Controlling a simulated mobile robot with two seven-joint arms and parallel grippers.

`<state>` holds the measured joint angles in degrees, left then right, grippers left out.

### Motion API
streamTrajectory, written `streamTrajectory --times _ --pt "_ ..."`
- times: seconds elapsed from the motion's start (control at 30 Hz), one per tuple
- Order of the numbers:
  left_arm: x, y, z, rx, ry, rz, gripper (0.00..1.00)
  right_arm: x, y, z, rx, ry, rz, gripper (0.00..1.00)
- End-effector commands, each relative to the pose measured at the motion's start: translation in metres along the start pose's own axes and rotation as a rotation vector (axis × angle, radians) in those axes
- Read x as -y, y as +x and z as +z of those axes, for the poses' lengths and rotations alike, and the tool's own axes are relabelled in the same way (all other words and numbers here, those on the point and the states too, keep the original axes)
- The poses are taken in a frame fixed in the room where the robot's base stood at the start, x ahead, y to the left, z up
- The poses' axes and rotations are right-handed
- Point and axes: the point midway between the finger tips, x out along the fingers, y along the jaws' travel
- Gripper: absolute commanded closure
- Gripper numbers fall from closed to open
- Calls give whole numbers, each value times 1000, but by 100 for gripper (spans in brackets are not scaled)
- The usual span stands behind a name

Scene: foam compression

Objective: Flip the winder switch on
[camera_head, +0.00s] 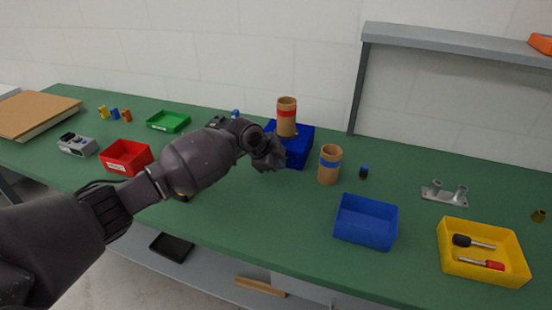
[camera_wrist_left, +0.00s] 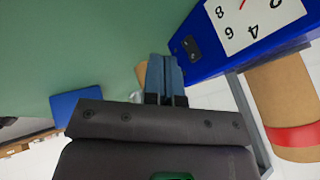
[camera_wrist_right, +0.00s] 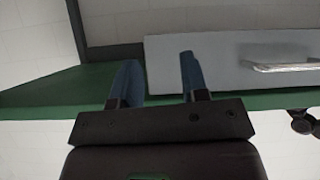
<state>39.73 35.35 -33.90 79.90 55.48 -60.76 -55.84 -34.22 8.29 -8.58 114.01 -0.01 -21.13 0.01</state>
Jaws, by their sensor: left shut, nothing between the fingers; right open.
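The winder is a blue box (camera_head: 300,152) with a red-banded cardboard tube (camera_head: 286,117) standing on top. In the left wrist view its blue face (camera_wrist_left: 215,55) carries a white numbered dial (camera_wrist_left: 252,18) with a red needle. A small dark switch (camera_wrist_left: 190,47) is set beside the dial; its on or off position is too small to tell. My left gripper (camera_head: 275,162) is at the winder's front left; its shut, empty fingertips (camera_wrist_left: 164,62) are close to the switch, and I cannot tell if they touch. My right gripper (camera_wrist_right: 158,65) is open and empty, away from the winder.
A blue-banded tube (camera_head: 329,165) and small dark jar (camera_head: 364,172) stand right of the winder. A blue bin (camera_head: 365,222), a yellow tray (camera_head: 485,277) and a metal bracket (camera_head: 445,195) lie further right. Red (camera_head: 126,157) and green (camera_head: 168,121) bins are at left.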

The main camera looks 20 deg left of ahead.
Motion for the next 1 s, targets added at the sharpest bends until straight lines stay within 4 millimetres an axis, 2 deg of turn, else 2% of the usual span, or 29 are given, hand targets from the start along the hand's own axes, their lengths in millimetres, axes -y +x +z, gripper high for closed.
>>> streamTrajectory --times 0.03,0.27,0.5,0.7,1.0 --pt "-1 -4 -5 -1 0 0 100 -1 -4 -8 -5 0 0 59" --pt "-2 -47 -2 1 1 -1 100 0 -8 -3 5 4 1 59" --pt "-3 -85 -2 2 0 1 100 -1 -6 -8 -2 3 2 59" --pt "-2 -99 -2 1 -1 1 100 -1 -5 -10 -5 3 1 59" --pt "-3 -101 -2 1 -2 2 100 0 -4 -12 -10 2 0 59"
